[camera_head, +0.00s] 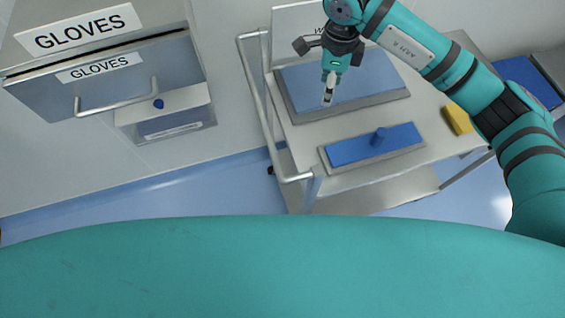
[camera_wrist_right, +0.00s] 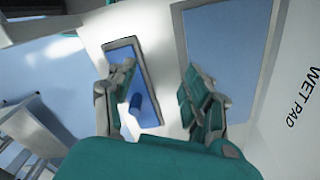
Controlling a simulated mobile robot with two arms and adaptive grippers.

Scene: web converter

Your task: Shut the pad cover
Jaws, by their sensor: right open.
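A shallow tray with a grey rim (camera_head: 352,107) and a flat blue-grey surface sits on the cart; it also shows in the wrist view (camera_wrist_right: 217,45). A white panel (camera_head: 293,24) stands behind the tray, partly hidden by my right arm; its lettering reads "WET PAD" in the wrist view (camera_wrist_right: 291,92). A blue plate with a knob (camera_head: 350,153) lies flat in a grey frame in front of the tray. My right gripper (camera_head: 329,92) hangs over the tray, pointing down. In the wrist view its fingers (camera_wrist_right: 158,75) are apart with nothing between them. My left gripper is not visible.
The white cart (camera_head: 440,150) has a rail (camera_head: 262,105) along its left side. A yellow block (camera_head: 458,119) lies near its right edge. A glove dispenser (camera_head: 110,75) with a handle is on the left. Blue items (camera_head: 527,82) stand at far right.

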